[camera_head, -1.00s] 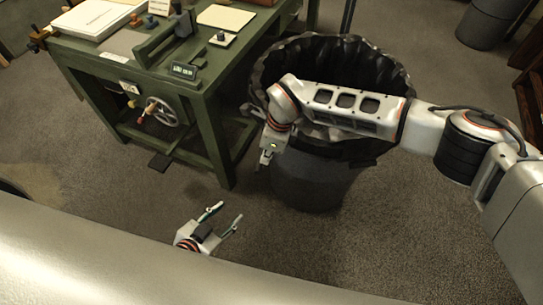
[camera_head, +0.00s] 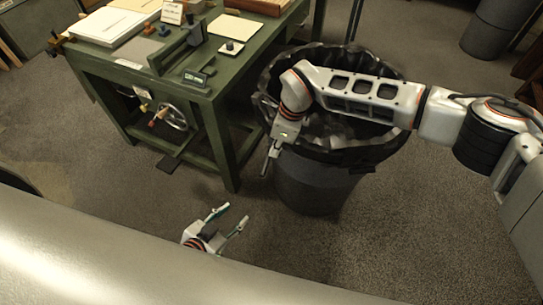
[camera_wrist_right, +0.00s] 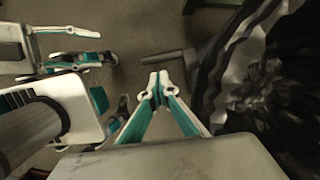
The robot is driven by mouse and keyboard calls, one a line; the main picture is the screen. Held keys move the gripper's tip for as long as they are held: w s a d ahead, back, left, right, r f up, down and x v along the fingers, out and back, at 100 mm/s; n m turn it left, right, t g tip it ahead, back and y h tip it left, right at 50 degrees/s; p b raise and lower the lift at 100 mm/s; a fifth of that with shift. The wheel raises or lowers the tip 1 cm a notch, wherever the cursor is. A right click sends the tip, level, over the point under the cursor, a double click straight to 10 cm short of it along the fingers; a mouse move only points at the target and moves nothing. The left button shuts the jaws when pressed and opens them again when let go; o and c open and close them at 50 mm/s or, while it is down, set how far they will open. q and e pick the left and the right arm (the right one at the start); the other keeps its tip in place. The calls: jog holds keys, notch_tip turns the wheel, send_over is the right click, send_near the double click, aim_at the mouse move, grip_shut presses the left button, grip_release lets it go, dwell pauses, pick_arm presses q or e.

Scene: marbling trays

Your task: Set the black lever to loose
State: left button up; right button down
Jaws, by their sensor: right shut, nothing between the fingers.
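A small black upright part on a white plate (camera_head: 231,47) stands near the right edge of the green bench; I cannot tell if it is the black lever, and no loose marking is readable. My right gripper (camera_head: 267,167) points down in front of the black-lined bin, well away from the bench top. In the right wrist view its fingertips (camera_wrist_right: 158,80) meet with nothing between them. My left gripper (camera_head: 230,216) is low over the floor, fingers spread and empty. It also shows in the right wrist view (camera_wrist_right: 80,45).
The green bench (camera_head: 217,130) carries a small display (camera_head: 195,78), paper stacks and a handwheel (camera_head: 172,115) on its front. A bin with a black liner (camera_head: 310,185) stands right of the bench, under my right arm.

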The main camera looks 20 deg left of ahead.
jog(key=shift+p+v, duration=0.45)
jog(key=shift+v, duration=0.9)
